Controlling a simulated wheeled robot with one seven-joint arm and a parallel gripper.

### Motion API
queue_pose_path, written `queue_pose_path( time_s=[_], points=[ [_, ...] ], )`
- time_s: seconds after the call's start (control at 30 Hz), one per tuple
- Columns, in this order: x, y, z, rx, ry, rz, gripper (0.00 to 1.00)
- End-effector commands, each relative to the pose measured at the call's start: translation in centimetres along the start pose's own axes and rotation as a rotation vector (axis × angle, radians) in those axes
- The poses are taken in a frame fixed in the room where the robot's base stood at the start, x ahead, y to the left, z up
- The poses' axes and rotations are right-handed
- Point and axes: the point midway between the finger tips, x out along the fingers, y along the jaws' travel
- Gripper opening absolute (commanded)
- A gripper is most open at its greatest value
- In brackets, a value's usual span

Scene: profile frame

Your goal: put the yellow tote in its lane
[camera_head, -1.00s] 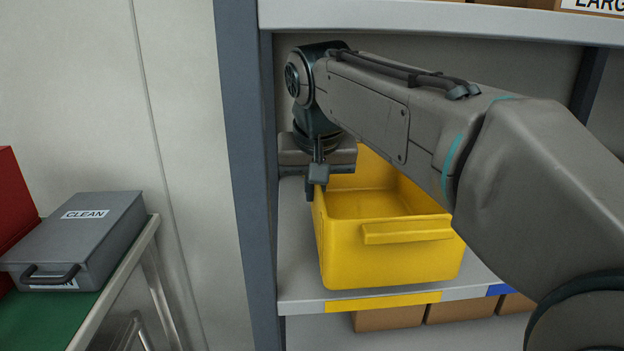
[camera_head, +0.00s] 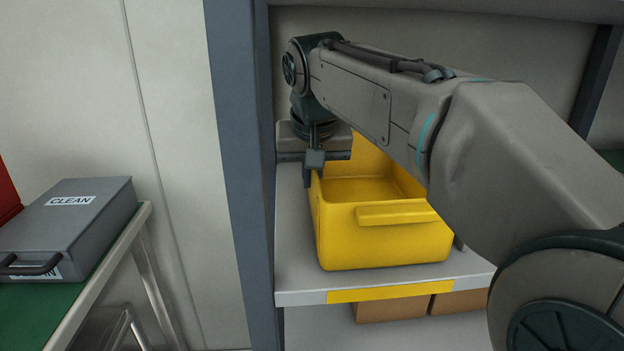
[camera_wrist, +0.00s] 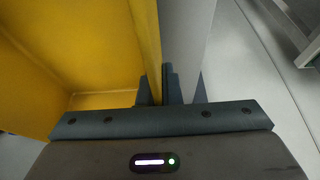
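The yellow tote (camera_head: 385,240) sits upright on the grey shelf (camera_head: 300,270), set back a little from its front edge. A yellow strip (camera_head: 390,292) on the shelf edge lies in front of the tote. My gripper (camera_head: 310,173) is at the tote's left side wall, near its rear part. In the wrist view my gripper (camera_wrist: 158,92) has one finger on each side of the tote's wall (camera_wrist: 143,35) and looks shut on it. The tote looks empty; my arm hides its right rear part.
A blue-grey shelf post (camera_head: 240,180) stands close left of the tote. Cardboard boxes (camera_head: 390,308) sit on the level below. A grey case marked CLEAN (camera_head: 75,225) rests on a green-topped table at the left. My arm hides the shelf to the right.

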Motion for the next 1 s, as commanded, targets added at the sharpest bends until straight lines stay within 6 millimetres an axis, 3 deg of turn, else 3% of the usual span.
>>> queue_pose_path(
  time_s=[0.17,0.2,0.27,0.57,0.67,0.8,1.0],
  points=[
    [0.1,0.0,0.0,0.000,0.001,0.000,0.00],
    [0.1,0.0,0.1,0.001,-0.001,0.000,0.13],
    [0.1,0.0,0.1,0.000,-0.001,0.000,0.26],
    [-0.1,0.0,0.0,0.000,0.000,0.000,0.26],
    [-0.9,0.0,-0.1,0.000,0.001,-0.001,0.26],
    [-3.5,0.0,-0.2,0.000,0.003,-0.001,0.26],
    [-4.7,0.1,3.4,0.000,0.000,-0.003,0.26]
  ],
)
